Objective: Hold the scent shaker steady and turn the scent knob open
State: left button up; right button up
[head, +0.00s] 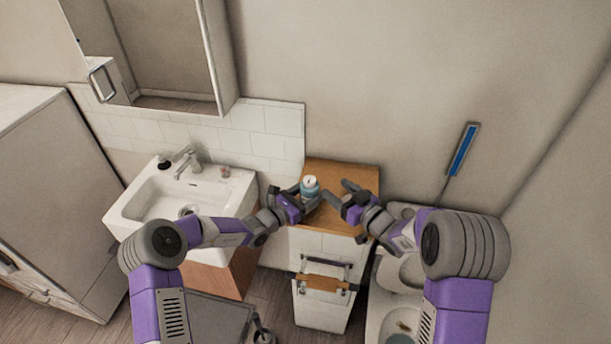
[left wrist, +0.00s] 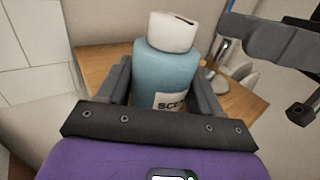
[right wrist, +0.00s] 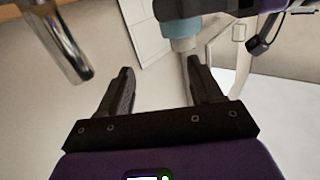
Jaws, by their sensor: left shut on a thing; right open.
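The scent shaker (head: 309,186) is a light blue bottle with a white knob on top, at the left side of the wooden cabinet top. My left gripper (head: 311,203) is shut around its body from the front; the left wrist view shows the blue body (left wrist: 166,72), a partly hidden label and the upright white scent knob (left wrist: 173,32) with a dark mark. I cannot tell if the bottle touches the wood. My right gripper (head: 343,193) is open and empty, to the right of the shaker.
A sink (head: 180,190) with a faucet stands left, and a toilet (head: 395,272) right. A wall and white tiles (head: 277,125) are behind. A chrome post (right wrist: 62,42) is near my right gripper.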

aim_at(306, 176)
jog(key=shift+n+g+y, duration=0.3)
jog(key=shift+n+y, duration=0.5)
jog(key=w+a, duration=0.2)
jog(key=a, duration=0.1)
jog(key=w+a, duration=0.2)
jog(key=a, duration=0.1)
jog(key=w+a, duration=0.2)
jog(key=a, duration=0.1)
jog(key=shift+a, duration=0.3)
jog(key=c, duration=1)
